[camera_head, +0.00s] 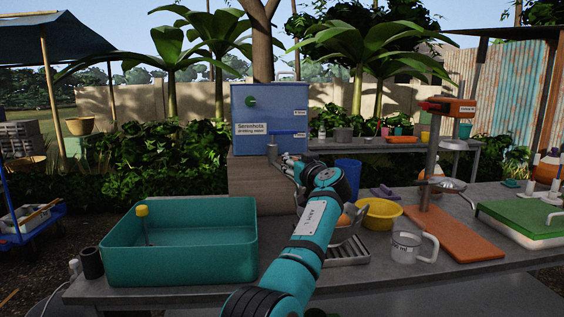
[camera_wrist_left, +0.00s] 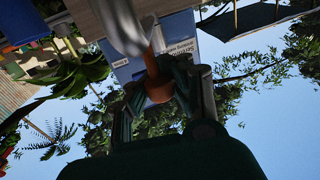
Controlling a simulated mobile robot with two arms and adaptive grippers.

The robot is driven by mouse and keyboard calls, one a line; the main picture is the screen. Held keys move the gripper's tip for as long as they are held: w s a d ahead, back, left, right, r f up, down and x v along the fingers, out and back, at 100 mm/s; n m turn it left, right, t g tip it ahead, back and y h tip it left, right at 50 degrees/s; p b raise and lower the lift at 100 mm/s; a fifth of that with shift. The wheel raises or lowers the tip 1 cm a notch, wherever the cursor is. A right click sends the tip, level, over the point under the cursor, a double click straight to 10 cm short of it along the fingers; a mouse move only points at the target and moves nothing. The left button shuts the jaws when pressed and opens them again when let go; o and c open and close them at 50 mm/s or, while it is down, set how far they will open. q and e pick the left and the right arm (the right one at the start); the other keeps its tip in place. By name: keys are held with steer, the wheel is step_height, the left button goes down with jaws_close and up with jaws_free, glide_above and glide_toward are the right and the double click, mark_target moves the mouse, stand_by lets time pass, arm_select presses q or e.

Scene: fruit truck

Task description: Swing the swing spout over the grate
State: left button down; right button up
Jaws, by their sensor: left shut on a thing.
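My left gripper (camera_head: 287,161) is at the spout's end, partly hidden by my wrist. In the left wrist view, my left gripper (camera_wrist_left: 158,92) is shut around a brown-orange tip (camera_wrist_left: 158,86) below a blurred grey pipe (camera_wrist_left: 126,27). The slatted metal grate (camera_head: 348,251) lies on the table, right of my forearm and partly covered. My right gripper is not in view.
A teal basin (camera_head: 180,272) stands left of my arm. A blue cup (camera_head: 348,174) stands behind my wrist.

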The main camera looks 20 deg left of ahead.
arm_select(q)
steer(key=shift+w+d+f, duration=0.15)
steer(key=shift+d+f, duration=0.3)
steer(key=shift+f, duration=0.1)
steer(key=c, duration=1.7)
jaws_free()
steer(key=shift+d, duration=0.1)
steer(key=o, duration=0.5)
steer(key=shift+s+d+r, duration=0.2)
steer(key=shift+d+r, duration=0.15)
steer(key=shift+r, duration=0.1)
steer(key=shift+o, duration=0.5)
steer(key=shift+a, duration=0.4)
steer(key=v, duration=0.7)
steer(key=shift+d, duration=0.2)
steer(key=shift+s, duration=0.15)
steer(key=shift+c, duration=0.4)
